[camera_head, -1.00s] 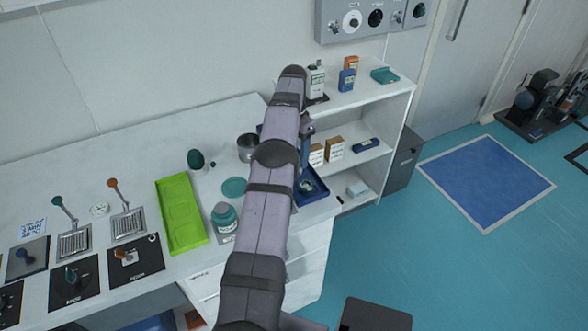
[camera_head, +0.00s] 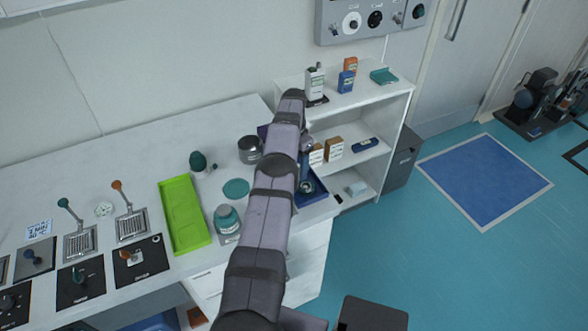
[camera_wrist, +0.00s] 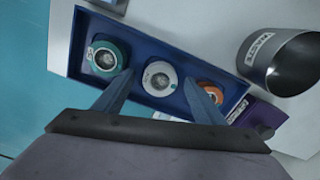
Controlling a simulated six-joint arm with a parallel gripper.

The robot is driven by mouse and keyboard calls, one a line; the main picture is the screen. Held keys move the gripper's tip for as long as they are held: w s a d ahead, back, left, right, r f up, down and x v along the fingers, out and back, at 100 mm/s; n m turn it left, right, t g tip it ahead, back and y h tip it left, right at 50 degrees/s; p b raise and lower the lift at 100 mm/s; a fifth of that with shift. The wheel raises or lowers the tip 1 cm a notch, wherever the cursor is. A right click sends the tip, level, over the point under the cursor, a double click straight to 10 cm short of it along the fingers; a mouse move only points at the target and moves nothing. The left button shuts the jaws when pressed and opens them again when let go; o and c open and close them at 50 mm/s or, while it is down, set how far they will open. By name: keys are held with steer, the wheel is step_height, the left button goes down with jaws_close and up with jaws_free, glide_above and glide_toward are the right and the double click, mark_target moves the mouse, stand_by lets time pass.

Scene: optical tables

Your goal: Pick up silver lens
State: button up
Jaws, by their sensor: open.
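The silver lens (camera_wrist: 160,78) is a pale grey ring with a clear centre. It sits in a dark blue tray (camera_wrist: 142,48) in the wrist view, between a teal-ringed lens (camera_wrist: 107,58) on the left and an orange-ringed lens (camera_wrist: 211,93) on the right. My gripper (camera_wrist: 160,82) is open. Its two fingers reach over the tray, one on each side of the silver lens in the picture, with no visible contact. In the head view the tray (camera_head: 316,190) is partly hidden behind my arm, and I cannot pick out the silver lens there.
A metal cup (camera_wrist: 285,60) stands right of the tray, and a purple box (camera_wrist: 262,112) lies beside it. In the head view a green tray (camera_head: 184,215) and teal-lidded jar (camera_head: 228,218) stand on the bench. A white shelf (camera_head: 385,100) is at the right.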

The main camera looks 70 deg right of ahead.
steer(key=c, duration=1.2)
steer(key=shift+o, duration=0.2)
steer(key=shift+r, duration=0.15)
steer(key=shift+d+r+b, duration=0.1)
steer(key=shift+r+b, duration=0.3)
steer(key=shift+r, duration=0.25)
step_height(320, 180, up, 6)
steer(key=p, duration=0.3)
steer(key=shift+r+p, duration=0.25)
steer(key=shift+p, duration=0.1)
steer(key=shift+r+p, duration=1)
steer(key=shift+p, duration=0.05)
